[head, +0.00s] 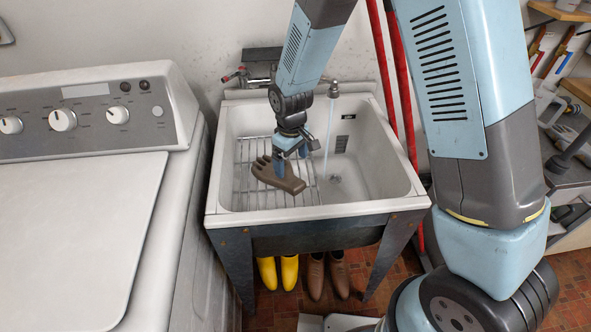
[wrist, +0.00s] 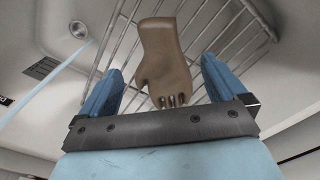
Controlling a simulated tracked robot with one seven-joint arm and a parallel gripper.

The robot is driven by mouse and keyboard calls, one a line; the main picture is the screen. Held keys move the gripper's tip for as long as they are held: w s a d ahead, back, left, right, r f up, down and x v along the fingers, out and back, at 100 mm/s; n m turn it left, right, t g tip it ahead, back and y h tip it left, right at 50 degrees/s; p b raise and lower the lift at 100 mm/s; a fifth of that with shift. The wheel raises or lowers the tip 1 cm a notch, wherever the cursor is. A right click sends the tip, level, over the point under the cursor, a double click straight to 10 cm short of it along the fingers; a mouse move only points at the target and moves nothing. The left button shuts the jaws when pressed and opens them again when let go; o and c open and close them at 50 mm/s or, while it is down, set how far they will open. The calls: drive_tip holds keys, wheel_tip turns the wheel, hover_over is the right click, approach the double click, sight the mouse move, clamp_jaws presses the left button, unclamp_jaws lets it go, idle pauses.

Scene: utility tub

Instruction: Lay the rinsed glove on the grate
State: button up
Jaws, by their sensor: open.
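The brown glove (head: 275,178) is over the wire grate (head: 243,182) in the left part of the white tub (head: 395,197). It appears to lie on the bars, though its underside is hidden. My gripper (head: 291,157) is open just above the glove. In the wrist view, the glove (wrist: 165,55) shows between the two blue fingers, with a gap on each side. Its fingers point toward my gripper (wrist: 160,80), and their tips are partly hidden at the gripper's dark crossbar. The grate's bars (wrist: 225,35) run behind the glove.
Water (head: 328,130) runs from the tap (head: 334,90) into the tub, right of my gripper. The drain (head: 335,178) is right of the grate. A washer (head: 75,225) stands left of the tub. Red pipes (head: 383,75) rise behind it. Yellow boots (head: 278,270) and brown boots (head: 326,275) stand underneath.

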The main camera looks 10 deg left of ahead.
drive_tip(key=shift+r, duration=1.45)
